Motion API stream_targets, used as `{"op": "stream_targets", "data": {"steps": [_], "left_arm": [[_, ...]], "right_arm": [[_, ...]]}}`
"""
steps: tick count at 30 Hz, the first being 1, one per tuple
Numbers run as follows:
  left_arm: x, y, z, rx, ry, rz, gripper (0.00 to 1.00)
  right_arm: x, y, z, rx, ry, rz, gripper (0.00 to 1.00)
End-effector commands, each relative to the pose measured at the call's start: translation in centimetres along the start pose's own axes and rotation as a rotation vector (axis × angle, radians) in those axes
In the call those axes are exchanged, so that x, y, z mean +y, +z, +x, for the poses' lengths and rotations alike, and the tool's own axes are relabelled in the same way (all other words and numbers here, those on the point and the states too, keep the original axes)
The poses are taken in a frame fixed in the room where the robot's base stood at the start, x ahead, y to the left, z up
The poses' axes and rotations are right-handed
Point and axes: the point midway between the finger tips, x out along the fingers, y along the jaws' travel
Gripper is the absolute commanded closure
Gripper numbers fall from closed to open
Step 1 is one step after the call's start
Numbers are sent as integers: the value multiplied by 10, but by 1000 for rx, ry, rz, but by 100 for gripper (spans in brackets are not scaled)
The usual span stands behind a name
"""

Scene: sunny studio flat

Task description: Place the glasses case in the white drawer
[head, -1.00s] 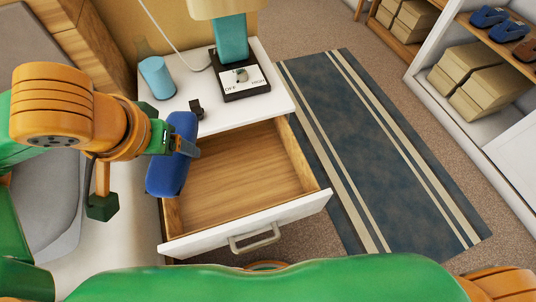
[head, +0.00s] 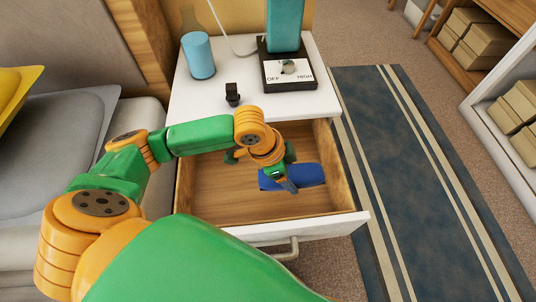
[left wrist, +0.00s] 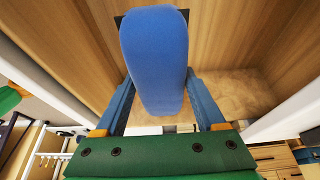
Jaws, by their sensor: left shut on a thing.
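The blue glasses case (head: 306,175) is in the head view, inside or just over the open white drawer (head: 270,233), toward its right side. My left gripper (head: 281,180) is shut on the case. In the left wrist view the case (left wrist: 155,50) lies between the two fingers of the gripper (left wrist: 160,100), with the wooden drawer interior around it. I cannot tell whether the case touches the drawer floor. My right gripper is not in view.
The white nightstand top (head: 200,103) holds a blue cup (head: 198,55), a small black object (head: 233,95) and a lamp on a dark base with a dial (head: 289,72). A bed with a grey pillow (head: 50,140) is at left, a striped rug (head: 410,160) at right.

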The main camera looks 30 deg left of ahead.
Motion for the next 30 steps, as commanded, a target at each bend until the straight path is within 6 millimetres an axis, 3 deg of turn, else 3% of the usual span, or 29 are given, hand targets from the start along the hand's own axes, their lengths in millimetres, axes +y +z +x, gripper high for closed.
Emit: {"op": "stream_targets", "data": {"steps": [1,10,23,24,27,30], "left_arm": [[1,9,20,-2,2,3,90],[1,32,76,-2,2,4,90],[0,35,84,0,0,4,90],[0,35,84,0,0,4,20],[0,35,84,-1,0,4,0],[0,35,84,-1,0,4,0]], "right_arm": [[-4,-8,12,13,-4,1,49],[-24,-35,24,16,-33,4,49],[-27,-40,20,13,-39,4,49],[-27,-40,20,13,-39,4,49],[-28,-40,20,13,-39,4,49],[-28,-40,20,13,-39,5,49]]}}
